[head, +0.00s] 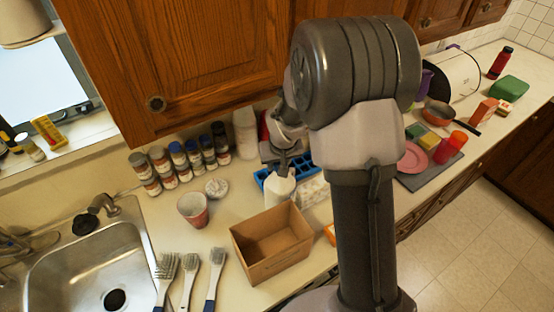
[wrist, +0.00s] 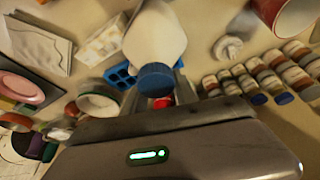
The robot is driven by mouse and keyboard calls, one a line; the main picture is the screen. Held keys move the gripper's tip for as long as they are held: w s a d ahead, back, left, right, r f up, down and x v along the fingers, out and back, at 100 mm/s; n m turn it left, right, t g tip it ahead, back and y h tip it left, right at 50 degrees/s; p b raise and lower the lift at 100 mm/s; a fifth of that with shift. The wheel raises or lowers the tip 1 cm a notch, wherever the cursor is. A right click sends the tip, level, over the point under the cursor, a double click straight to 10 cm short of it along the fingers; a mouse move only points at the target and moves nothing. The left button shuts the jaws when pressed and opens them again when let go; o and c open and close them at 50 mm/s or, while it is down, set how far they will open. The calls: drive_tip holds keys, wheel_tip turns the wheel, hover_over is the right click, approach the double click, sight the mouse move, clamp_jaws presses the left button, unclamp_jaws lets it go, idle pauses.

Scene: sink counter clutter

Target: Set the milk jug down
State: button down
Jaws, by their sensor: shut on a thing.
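The milk jug, white with a dark blue cap, shows large in the wrist view (wrist: 156,36). In the head view its white body (head: 279,189) shows below my gripper (head: 284,157), just behind the cardboard box. My gripper is shut on the jug near its cap. In the wrist view the fingers (wrist: 168,92) are partly hidden behind the cap and jug. The jug's base is hard to see, so I cannot tell whether it touches the counter.
An open cardboard box (head: 270,244) stands in front of the jug. A red and white cup (head: 193,209), several spice jars (head: 180,160) and a blue tray (head: 300,166) are close by. Brushes (head: 189,278) lie beside the sink (head: 92,272). A little bare counter shows left of the box.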

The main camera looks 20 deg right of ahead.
wheel_tip(320, 180, down, 4)
drive_tip(key=b, duration=0.2)
drive_tip(key=shift+f+b, duration=0.15)
drive_tip(key=shift+b, duration=0.15)
drive_tip(key=c, duration=1)
unclamp_jaws()
drive_tip(key=shift+s, duration=0.1)
